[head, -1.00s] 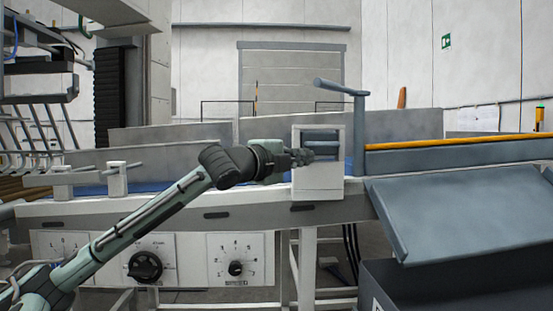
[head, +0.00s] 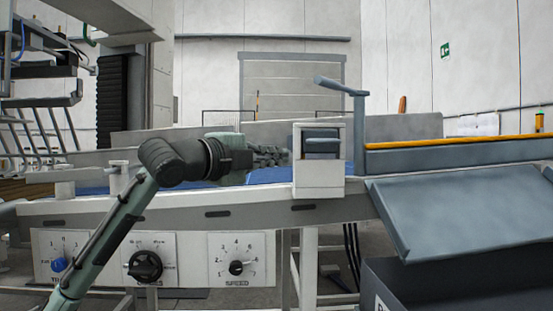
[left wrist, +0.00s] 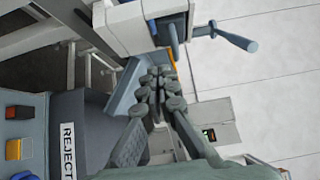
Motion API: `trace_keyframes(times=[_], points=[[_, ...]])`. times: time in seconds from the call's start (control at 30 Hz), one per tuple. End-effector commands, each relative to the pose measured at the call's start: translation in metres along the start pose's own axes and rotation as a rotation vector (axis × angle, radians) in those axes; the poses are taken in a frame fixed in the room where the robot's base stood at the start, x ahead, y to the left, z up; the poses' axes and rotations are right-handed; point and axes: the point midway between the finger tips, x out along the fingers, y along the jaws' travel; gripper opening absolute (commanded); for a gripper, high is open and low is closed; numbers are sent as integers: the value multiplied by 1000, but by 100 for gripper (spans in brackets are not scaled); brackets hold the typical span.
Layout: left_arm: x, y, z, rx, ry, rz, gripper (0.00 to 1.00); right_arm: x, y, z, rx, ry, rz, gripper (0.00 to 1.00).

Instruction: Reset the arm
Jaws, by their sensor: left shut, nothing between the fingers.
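My left arm comes in from the lower left in the head view. Its gripper (head: 270,156) points right in front of the conveyor and is shut and empty. It stands a little left of the white box unit with a grey slot (head: 319,176), apart from it as far as I can tell. In the left wrist view the closed fingers (left wrist: 162,88) meet at the tips, with nothing between them. My right gripper is not in view.
Below the conveyor are a blue knob (head: 59,265) and two black knobs (head: 145,266) on white panels. A grey sloping chute (head: 465,210) and a dark bin (head: 450,285) stand at the right. In the left wrist view a REJECT label (left wrist: 68,151) shows beside red and yellow buttons.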

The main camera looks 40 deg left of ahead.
Motion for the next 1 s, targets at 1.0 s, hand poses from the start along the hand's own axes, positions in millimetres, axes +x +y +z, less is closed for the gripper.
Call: trace_keyframes(times=[1.0], points=[[43, 319, 30, -554, -282, 454, 0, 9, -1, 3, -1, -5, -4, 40]])
